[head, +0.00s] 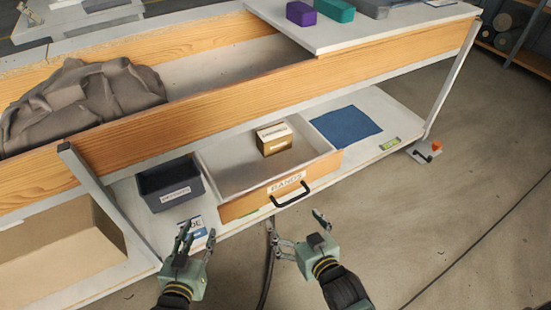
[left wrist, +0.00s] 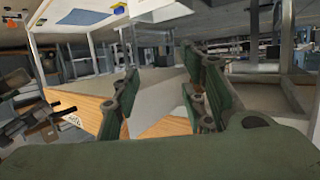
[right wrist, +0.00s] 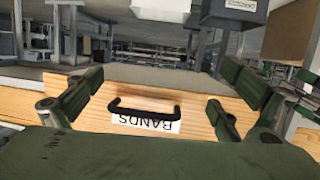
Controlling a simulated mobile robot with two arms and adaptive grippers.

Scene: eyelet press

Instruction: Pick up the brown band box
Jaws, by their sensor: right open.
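The brown band box (head: 274,138) sits in the back right part of the open drawer labelled BANDS (head: 232,204). My right gripper (head: 301,230) is open and empty in front of the drawer, a little below its black handle (head: 291,194). In the right wrist view the drawer front and handle (right wrist: 145,108) show between the open fingers (right wrist: 150,100). My left gripper (head: 196,238) is open and empty, in front of the shelf edge, left of the drawer. The left wrist view shows its fingers (left wrist: 162,92) apart with nothing between them.
A dark grey bin (head: 170,186) stands left of the drawer. A blue mat (head: 345,124) lies right of it on the lower shelf. A cardboard box (head: 60,245) is at lower left. Grey cloth (head: 85,95) fills part of the upper trough. A table leg (head: 452,80) stands at right.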

